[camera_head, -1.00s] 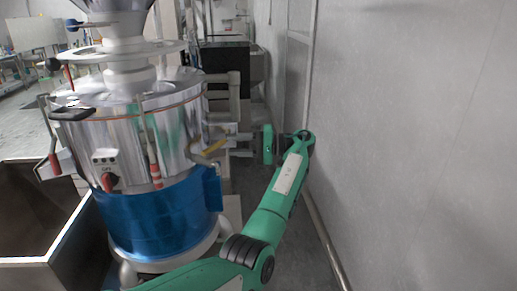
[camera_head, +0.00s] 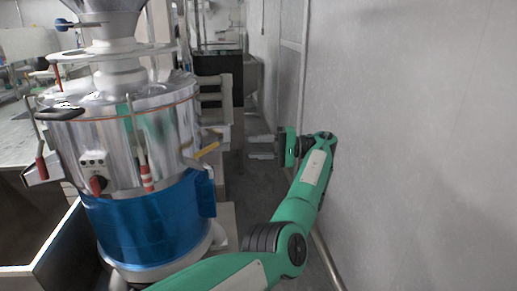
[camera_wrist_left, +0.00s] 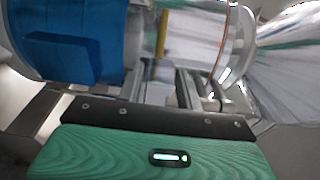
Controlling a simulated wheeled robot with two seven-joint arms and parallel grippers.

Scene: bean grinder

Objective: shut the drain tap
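The drain tap, with a yellow lever (camera_head: 207,151), sticks out from the right side of the shiny metal grinder (camera_head: 125,140). The lever slants up to the right in the head view. It also shows as an upright yellow bar in the left wrist view (camera_wrist_left: 163,34). My left gripper (camera_head: 252,147) is to the right of the tap, with a clear gap between them. Its two grey fingers are apart and nothing shows between them. In the left wrist view its fingers (camera_wrist_left: 187,88) point toward the grinder. My right gripper is not in view.
A blue band (camera_head: 150,225) wraps the grinder's lower body. A grey wall (camera_head: 420,140) stands close on the right, behind my left wrist. A metal bin (camera_head: 62,250) is at lower left. A narrow floor strip runs between grinder and wall.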

